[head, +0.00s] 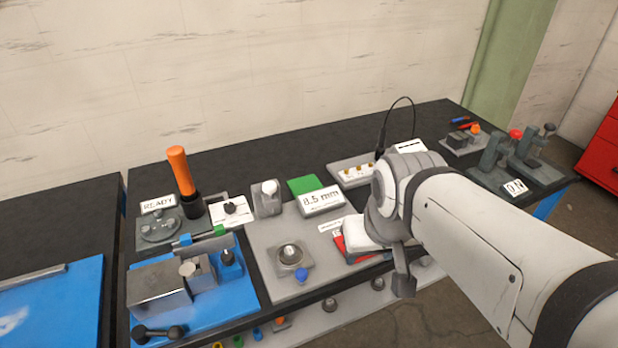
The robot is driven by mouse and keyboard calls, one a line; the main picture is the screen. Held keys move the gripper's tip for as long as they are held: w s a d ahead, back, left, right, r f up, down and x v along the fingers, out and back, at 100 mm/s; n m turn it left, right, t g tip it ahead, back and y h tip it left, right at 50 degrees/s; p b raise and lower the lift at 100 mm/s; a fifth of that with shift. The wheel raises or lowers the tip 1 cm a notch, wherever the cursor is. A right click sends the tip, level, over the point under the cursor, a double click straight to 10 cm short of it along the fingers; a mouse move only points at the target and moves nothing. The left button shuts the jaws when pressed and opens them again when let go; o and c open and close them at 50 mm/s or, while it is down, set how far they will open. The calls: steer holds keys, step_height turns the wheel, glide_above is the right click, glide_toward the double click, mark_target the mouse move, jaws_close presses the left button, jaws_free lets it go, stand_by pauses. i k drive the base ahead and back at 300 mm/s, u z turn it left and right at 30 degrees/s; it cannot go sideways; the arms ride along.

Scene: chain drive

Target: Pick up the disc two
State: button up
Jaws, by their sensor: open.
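No object readable as disc two can be picked out for sure. A round grey metal part (291,254) sits on a square base on the grey plate at mid-bench. A flat round grey piece (160,228) lies on the dark fixture by the READY sign. My gripper (403,284) hangs over the front right of the bench, near a red item (350,252) with a white label. One finger shows, pointing down; my wrist hides the rest. It appears open, and no held object is visible.
A blue vise fixture (245,283) stands front left, with an upright orange handle (181,170) behind it. An 8.5 mm block (320,200) is mid-bench. Several small round parts sit on a lower front shelf (312,322). Clamps (493,152) stand at right. The black back strip (270,150) is clear.

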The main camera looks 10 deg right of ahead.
mark_target(290, 255)
steer(key=k, duration=1.25)
steer(key=u, duration=0.65)
steer(key=i, duration=1.5)
steer(key=z, duration=0.15)
